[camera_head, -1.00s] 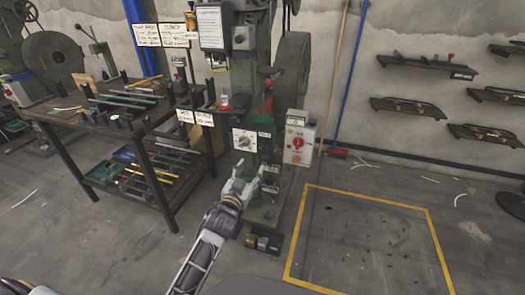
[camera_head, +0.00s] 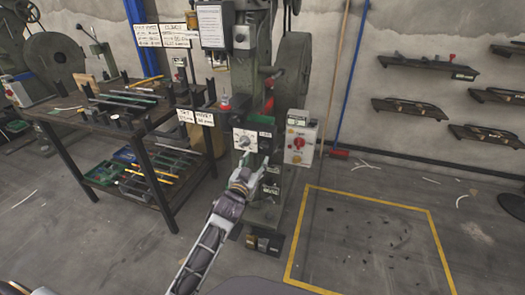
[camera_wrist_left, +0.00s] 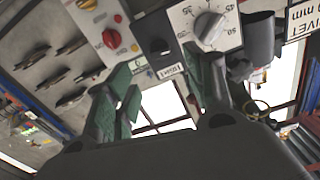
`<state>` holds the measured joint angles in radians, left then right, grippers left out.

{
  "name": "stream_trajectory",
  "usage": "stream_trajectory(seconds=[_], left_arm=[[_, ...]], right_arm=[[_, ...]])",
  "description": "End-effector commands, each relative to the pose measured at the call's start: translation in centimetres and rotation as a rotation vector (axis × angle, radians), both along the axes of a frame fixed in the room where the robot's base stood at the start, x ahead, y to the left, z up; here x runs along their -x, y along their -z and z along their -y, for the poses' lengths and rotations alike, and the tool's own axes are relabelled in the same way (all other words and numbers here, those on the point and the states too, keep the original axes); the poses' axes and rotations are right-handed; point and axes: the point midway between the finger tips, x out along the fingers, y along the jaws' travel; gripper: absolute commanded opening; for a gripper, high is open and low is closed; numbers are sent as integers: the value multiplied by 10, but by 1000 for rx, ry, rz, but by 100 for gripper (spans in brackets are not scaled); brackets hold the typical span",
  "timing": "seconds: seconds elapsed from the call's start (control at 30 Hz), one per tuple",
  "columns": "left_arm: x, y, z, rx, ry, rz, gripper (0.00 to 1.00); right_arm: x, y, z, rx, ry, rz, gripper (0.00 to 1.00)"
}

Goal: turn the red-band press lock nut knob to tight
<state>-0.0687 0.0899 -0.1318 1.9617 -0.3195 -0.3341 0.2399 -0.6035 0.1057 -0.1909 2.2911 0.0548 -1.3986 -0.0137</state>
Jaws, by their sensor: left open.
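The press (camera_head: 240,75) stands in the middle of the head view. On its front is a white dial plate with a round knob (camera_head: 244,140). In the left wrist view this dial knob (camera_wrist_left: 209,26) is at the top right. Left of it is a dark panel with a small black knob (camera_wrist_left: 160,47) and a small label below; I cannot read the label surely. My left gripper (camera_head: 252,164) is open and empty, just below the dial plate. In the left wrist view its two green-grey fingers (camera_wrist_left: 163,80) point toward the black knob, apart from it. My right gripper is not seen.
A grey control box with a red knob (camera_head: 298,143) is on the press's right side. A workbench (camera_head: 60,113) with bars and tools stands at left. Racks (camera_head: 408,107) hang on the wall.

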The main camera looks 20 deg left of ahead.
Motion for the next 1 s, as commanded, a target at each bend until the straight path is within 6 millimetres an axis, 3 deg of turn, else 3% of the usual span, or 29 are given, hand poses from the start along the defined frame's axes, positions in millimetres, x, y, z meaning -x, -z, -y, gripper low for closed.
stream_trajectory(seconds=[1.0], left_arm=[[-75,1,3,0,1,-1,54]], right_arm=[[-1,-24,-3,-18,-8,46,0]])
